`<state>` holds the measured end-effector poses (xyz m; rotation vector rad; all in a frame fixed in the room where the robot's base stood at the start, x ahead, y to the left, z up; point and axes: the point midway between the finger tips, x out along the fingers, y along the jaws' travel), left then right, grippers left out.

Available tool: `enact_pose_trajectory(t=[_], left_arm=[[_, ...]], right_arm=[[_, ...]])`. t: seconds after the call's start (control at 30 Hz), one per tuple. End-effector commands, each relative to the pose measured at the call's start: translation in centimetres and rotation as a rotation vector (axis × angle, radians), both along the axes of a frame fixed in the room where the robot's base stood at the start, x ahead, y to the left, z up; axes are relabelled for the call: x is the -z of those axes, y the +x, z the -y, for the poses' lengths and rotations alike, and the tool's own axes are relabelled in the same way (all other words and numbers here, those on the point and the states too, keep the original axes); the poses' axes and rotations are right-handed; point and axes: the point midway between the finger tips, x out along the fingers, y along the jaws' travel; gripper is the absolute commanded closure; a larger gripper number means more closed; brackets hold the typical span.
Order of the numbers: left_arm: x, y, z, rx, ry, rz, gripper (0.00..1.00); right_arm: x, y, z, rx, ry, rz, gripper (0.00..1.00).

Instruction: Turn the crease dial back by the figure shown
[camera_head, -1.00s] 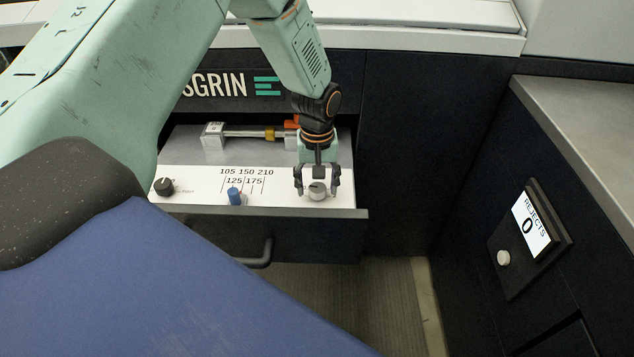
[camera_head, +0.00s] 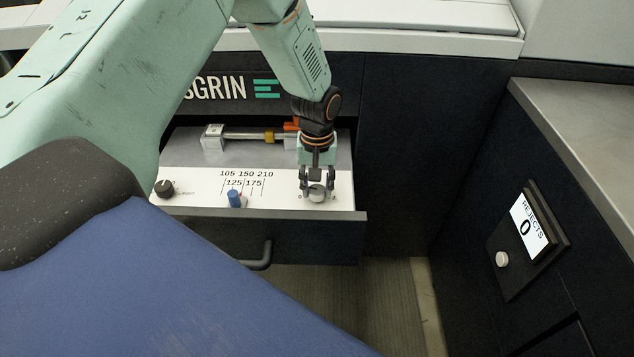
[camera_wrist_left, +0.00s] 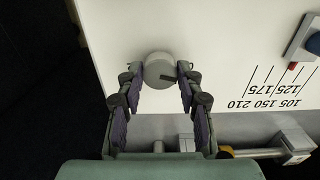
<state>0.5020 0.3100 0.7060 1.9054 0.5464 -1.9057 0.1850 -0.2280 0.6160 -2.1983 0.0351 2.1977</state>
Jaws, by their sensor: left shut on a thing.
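A light grey round dial (camera_head: 317,194) stands on the white panel of the pulled-out drawer, near its right end. It also shows in the left wrist view (camera_wrist_left: 158,69), with a dark pointer mark on its right side. My left gripper (camera_head: 317,186) points down over this dial, one finger on each side, and is shut on it. Small marks beside the dial are too small to read. A tilted display (camera_head: 531,225) at the right reads "REJECTS 0". My right gripper is not in view.
A black knob (camera_head: 164,187) and a blue-capped slider (camera_head: 235,198) by a scale of 105 to 210 share the panel. Behind them lies a metal rod (camera_head: 245,134) with a brass collar. A pale button (camera_head: 502,259) is beside the display. The drawer handle (camera_head: 262,256) hangs in front.

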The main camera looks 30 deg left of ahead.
Motion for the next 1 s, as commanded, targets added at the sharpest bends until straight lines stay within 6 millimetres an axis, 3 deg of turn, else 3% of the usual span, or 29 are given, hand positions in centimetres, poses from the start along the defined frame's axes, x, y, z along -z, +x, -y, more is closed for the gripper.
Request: enact_pose_trajectory(t=[0.4, 1.0], left_arm=[[-0.2, 0.0, 0.0, 0.317, 0.0, 0.0, 0.95], [-0.1, 0.0, 0.0, 0.606, 0.0, 0.001, 0.95]], right_arm=[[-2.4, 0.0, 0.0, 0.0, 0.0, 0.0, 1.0], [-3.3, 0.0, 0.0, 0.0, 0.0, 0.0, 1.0]])
